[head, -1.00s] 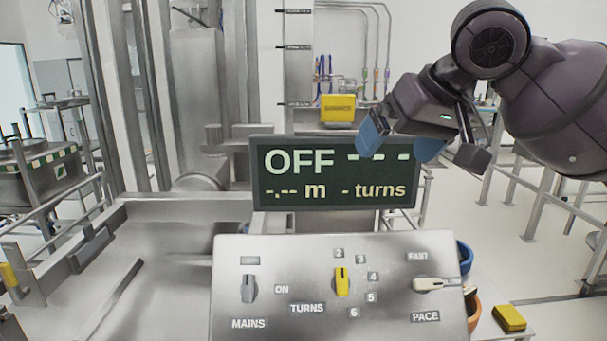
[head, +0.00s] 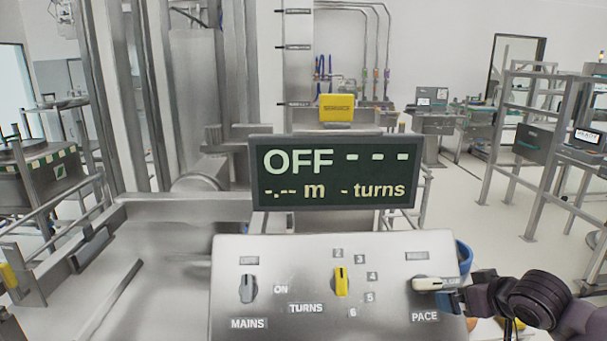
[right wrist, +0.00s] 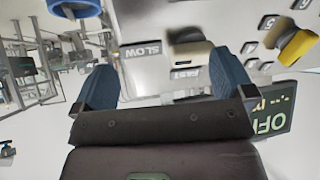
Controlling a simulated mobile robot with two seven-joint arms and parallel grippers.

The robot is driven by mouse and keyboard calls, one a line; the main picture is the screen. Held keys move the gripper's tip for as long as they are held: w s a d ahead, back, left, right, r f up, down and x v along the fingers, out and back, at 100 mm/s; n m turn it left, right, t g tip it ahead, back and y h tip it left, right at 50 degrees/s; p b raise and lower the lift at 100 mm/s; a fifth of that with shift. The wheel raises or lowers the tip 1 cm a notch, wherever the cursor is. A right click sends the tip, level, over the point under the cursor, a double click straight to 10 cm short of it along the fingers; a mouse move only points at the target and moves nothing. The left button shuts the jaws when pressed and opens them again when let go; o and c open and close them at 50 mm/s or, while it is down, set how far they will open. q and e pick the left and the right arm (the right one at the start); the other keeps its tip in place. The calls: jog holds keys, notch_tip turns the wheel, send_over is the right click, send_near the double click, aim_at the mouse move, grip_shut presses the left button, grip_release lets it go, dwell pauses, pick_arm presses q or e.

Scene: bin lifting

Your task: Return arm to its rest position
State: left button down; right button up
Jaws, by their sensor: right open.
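My right gripper (head: 462,283) is low at the right in the head view, by the right edge of the control panel (head: 290,257). Its two blue fingers (right wrist: 160,82) are apart with nothing between them in the right wrist view. The pale PACE knob (head: 430,284) is just left of the gripper; it also shows beyond the fingers in the right wrist view (right wrist: 190,52). Whether a finger touches it I cannot tell. The grey MAINS knob (head: 248,288) and yellow TURNS knob (head: 341,282) stand upright. My left gripper is not in view.
The display (head: 335,173) behind the panel reads OFF with dashes. Metal frames (head: 525,140) stand farther right. The space above the right arm is clear.

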jog(key=s+d+f+n+h, duration=0.2)
jog(key=s+d+f, duration=0.8)
jog(key=f, duration=0.2)
jog(key=s+d+f+n+h, duration=0.1)
jog(key=s+d+f+n, duration=0.25)
jog(key=s, duration=0.45)
jog(key=s+d+f+n, duration=0.25)
jog(key=s+f, duration=0.25)
jog(key=s, duration=0.4)
jog(key=w+a+f+m+t, duration=0.1)
jog(key=a+f+m, duration=0.2)
jog(key=a, duration=0.7)
jog(key=a+f+m+b, duration=0.1)
jog(key=a+f+m, duration=0.2)
jog(key=a+m, duration=0.4)
jog(key=a, duration=0.4)
jog(key=shift+w+t+b, duration=0.3)
jog(key=shift+w+t, duration=0.1)
